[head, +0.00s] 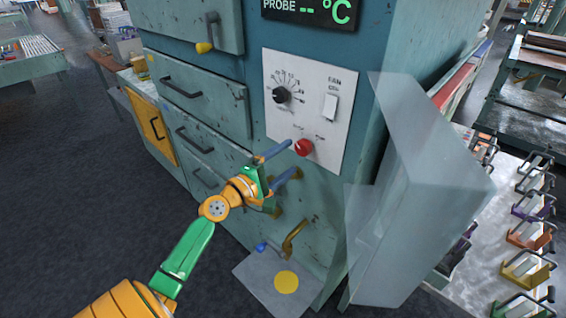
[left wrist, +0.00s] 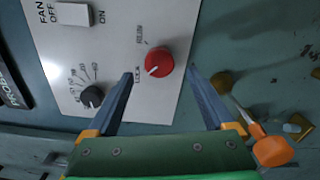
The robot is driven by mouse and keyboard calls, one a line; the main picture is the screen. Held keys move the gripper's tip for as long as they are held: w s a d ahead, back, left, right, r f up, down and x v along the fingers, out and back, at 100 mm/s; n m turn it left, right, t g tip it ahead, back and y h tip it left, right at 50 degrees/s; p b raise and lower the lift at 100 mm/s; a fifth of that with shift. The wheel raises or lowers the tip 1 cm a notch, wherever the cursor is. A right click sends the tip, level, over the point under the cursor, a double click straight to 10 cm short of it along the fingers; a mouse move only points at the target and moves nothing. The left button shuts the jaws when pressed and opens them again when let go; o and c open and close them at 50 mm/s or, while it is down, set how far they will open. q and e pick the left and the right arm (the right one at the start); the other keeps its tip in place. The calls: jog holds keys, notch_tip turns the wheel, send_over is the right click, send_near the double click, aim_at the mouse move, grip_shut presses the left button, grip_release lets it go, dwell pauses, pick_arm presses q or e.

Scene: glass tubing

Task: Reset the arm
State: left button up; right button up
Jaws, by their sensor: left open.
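My left arm comes in from the lower left in the head view, in orange and green. Its left gripper (head: 285,160) is in front of the cabinet's white control panel (head: 330,90), near the red knob (head: 303,147). In the left wrist view the two blue-grey fingers of the left gripper (left wrist: 160,80) are spread apart with nothing between them. The red knob (left wrist: 158,62) shows beyond the fingertips, apparently marked LOCK on one side. My right gripper is not in view.
A black dial (head: 281,95) and a FAN switch (head: 330,106) are on the panel. A translucent door-like panel (head: 430,190) stands out at right. A plate with a yellow disc (head: 266,285) is low on the cabinet, below a brass handle (head: 294,240). Dark floor is clear at left.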

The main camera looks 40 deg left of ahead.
pick_arm(q)
jog(key=s, duration=0.2)
jog(key=shift+s, duration=0.35)
jog(key=shift+a, duration=0.1)
